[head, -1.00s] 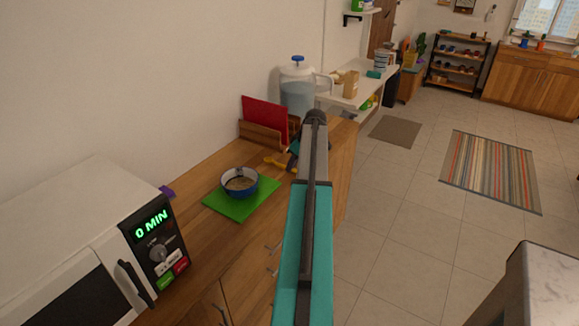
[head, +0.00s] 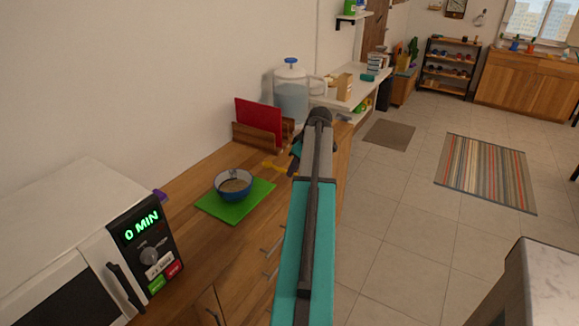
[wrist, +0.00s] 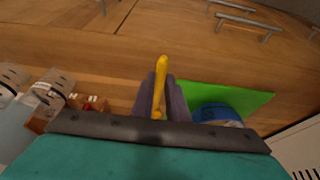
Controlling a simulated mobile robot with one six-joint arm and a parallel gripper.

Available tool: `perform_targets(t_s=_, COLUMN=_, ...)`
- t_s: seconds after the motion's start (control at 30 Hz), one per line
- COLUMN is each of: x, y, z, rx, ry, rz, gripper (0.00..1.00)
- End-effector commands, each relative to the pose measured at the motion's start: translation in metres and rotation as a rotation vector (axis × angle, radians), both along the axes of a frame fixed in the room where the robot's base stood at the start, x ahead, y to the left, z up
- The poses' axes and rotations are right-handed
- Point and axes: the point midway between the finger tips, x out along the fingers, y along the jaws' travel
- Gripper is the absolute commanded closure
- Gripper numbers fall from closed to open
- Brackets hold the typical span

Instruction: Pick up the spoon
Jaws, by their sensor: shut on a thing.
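A yellow utensil, which looks like the spoon (wrist: 161,66), is clasped between the two dark fingers of my gripper (wrist: 157,95) in the wrist view. Its rounded yellow end points away from the gripper, and its other end is hidden. In the head view the yellow spoon (head: 274,166) shows just left of the gripper, near the counter surface. My forearm hides most of the gripper there. I cannot tell whether the spoon still touches the counter.
A blue bowl (head: 234,194) with tan contents stands on a green board (head: 262,189), left of the spoon. A red board in a wooden holder (head: 256,137) and a water jug (head: 291,98) stand behind. A microwave (head: 75,225) is at near left. Open floor lies right.

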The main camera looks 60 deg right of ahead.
Motion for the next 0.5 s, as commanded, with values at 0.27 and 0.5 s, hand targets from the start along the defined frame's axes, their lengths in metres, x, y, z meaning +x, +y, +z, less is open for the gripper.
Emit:
perform_targets(t_s=0.27, x=-0.035, y=0.029, z=0.002, rx=0.0, ry=0.0, rz=-0.002, gripper=1.0)
perform_targets(t_s=0.5, x=-0.057, y=0.046, z=0.006, rx=0.0, ry=0.0, rz=0.0, gripper=1.0)
